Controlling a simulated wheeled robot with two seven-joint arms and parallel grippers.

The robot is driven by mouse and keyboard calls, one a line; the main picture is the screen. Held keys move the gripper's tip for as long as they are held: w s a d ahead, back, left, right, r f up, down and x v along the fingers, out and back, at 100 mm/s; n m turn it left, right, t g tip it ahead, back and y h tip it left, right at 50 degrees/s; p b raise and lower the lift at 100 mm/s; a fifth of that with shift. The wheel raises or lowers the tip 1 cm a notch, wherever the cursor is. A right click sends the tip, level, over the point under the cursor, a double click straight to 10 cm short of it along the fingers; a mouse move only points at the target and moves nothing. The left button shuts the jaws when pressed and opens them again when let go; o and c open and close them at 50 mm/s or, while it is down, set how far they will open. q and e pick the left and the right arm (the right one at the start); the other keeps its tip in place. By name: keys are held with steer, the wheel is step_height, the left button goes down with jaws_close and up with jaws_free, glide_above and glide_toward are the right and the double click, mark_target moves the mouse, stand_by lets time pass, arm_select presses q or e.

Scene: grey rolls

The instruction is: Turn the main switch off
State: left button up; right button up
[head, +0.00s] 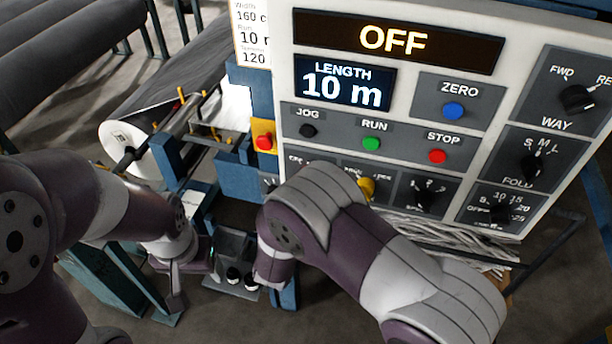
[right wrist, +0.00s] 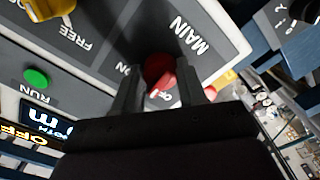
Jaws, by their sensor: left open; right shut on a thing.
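The main switch (right wrist: 160,70) is a red knob on a grey plate marked MAIN, seen in the right wrist view. Its white mark lies close to the OFF lettering. My right gripper (right wrist: 169,84) is shut on the knob, with one finger on each side. In the head view, my right arm hides this switch and the right fingers. The top display (head: 393,40) on the control panel (head: 282,60) reads OFF in lit letters. My left gripper (head: 178,285) is open and empty, low at the left, apart from the panel.
The panel also bears a length display (head: 342,83) reading 10 m, a blue zero button (head: 453,110), a green run button (head: 371,144) and a red stop button (head: 437,156). A red button on yellow (head: 264,141) is left of it. A grey roll (head: 128,140) lies further left.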

steer(key=n+p, duration=0.2)
steer(key=n, duration=0.2)
steer(key=shift+r, duration=0.15)
steer(key=shift+n+p, duration=0.95)
steer(key=shift+n, duration=0.85)
steer(key=o, duration=1)
steer(key=shift+o, duration=0.2)
